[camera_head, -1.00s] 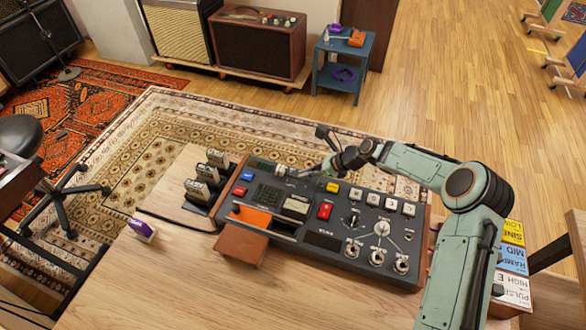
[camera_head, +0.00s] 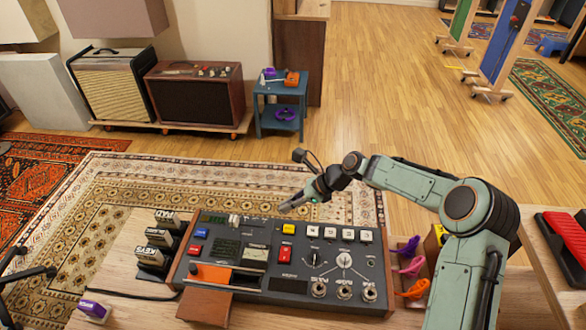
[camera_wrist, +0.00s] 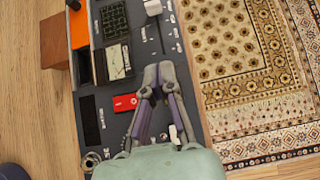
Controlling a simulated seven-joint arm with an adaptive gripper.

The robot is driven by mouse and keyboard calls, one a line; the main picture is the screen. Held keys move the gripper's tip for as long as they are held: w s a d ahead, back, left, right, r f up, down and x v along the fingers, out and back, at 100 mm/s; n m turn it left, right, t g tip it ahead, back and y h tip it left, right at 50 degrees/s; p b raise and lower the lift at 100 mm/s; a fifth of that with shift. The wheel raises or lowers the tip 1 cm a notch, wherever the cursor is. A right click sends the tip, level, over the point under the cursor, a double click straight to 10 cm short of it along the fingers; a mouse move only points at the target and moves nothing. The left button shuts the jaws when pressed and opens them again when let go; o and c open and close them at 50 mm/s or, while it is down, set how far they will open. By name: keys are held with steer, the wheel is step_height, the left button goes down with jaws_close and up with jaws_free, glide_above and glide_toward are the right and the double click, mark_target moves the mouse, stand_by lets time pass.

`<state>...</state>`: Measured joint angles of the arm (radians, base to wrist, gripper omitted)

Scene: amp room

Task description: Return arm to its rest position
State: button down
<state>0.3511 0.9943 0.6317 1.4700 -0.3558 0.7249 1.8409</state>
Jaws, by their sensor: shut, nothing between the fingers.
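My gripper (camera_head: 296,205) is at the end of my green arm, above the far edge of a dark control console (camera_head: 260,281) on the wooden table. In the wrist view my gripper (camera_wrist: 158,75) is shut, its fingertips together with nothing between them. Below it are the console's red button (camera_wrist: 125,102) and a small meter window (camera_wrist: 117,62). The console carries several white buttons, a yellow button (camera_head: 288,229), dials and silver knobs. An orange panel (camera_head: 210,273) is at its front left. The gripper appears apart from the console surface.
Several labelled dark blocks (camera_head: 154,258) stand left of the console. A purple-and-white object (camera_head: 94,311) lies at the table's front left. Coloured clips (camera_head: 411,266) sit right of the console. A red and black item (camera_head: 563,240) lies on the right-hand table. The space above the console is clear.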

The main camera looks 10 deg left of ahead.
steer(key=shift+s+a, duration=0.1)
steer(key=shift+a, duration=0.15)
step_height(320, 180, up, 12)
steer(key=s+n+t+h, duration=0.2)
steer(key=s+h, duration=0.1)
steer(key=s+d+r+n+t+h, duration=0.2)
steer(key=s+d+r+n+h, duration=0.15)
steer(key=s+d+r, duration=0.45)
steer(key=s+d+f+n+g, duration=0.1)
steer(key=s+d+f+n, duration=0.1)
steer(key=s+n, duration=0.2)
steer(key=s+d+f+n+g+h, duration=0.1)
steer(key=s+d+f+n, duration=0.2)
steer(key=s, duration=0.7)
steer(key=s+d+f+n+g, duration=0.2)
steer(key=s+d+f+n, duration=0.1)
steer(key=s+n, duration=0.3)
steer(key=shift+s+n+h, duration=0.35)
steer(key=shift+s, duration=0.4)
